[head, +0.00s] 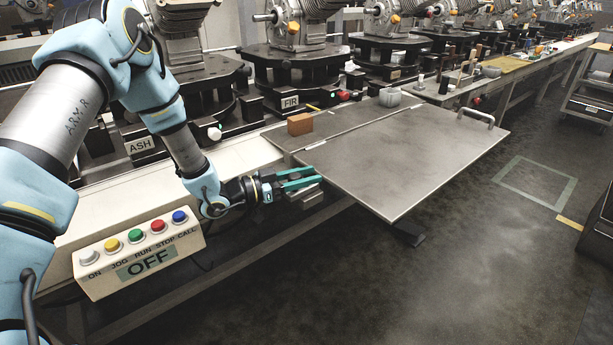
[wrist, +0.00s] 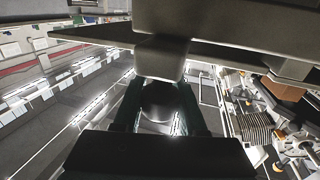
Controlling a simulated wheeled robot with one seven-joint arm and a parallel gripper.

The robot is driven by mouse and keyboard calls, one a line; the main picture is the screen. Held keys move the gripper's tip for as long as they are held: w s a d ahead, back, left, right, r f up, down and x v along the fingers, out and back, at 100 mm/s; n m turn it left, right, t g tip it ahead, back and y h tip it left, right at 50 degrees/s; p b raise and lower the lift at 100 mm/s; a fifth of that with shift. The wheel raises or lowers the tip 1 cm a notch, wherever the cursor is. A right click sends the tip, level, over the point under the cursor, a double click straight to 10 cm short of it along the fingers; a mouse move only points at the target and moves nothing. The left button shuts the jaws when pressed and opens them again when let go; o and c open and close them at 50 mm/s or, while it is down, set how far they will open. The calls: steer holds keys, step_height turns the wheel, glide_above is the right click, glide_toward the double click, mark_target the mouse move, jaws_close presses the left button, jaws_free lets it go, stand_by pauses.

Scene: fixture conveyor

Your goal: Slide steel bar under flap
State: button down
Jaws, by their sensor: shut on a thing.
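The flap (head: 410,155) is a wide grey metal plate with a handle (head: 478,117) at its far right corner. It juts out level over the floor from the bench edge. My gripper (head: 317,174) has green fingers and is at the flap's near left corner. In the wrist view, the fingers are shut on a grey steel bar (wrist: 160,60). The bar's end is close to the underside of a wide dark plate (wrist: 240,18). I cannot tell whether they touch. The fingers and the plate hide much of the bar.
A brown block (head: 300,124) and a grey block (head: 390,97) stand on the bench top behind the flap. A control box (head: 140,255) reading OFF, with coloured buttons, is below my forearm. Machines line the back. A dark foot (head: 408,234) shows under the flap. The floor in front is open.

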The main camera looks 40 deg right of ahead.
mark_target(323, 174)
steer(key=d+b, duration=0.1)
steer(key=d, duration=0.1)
steer(key=d+b, duration=0.1)
steer(key=d, duration=0.2)
steer(key=shift+s+f, duration=0.15)
steer(key=shift+d, duration=0.2)
steer(key=shift+c, duration=2.3)
jaws_free()
steer(key=b+v, duration=0.1)
steer(key=v, duration=0.9)
steer(key=shift+a, duration=0.35)
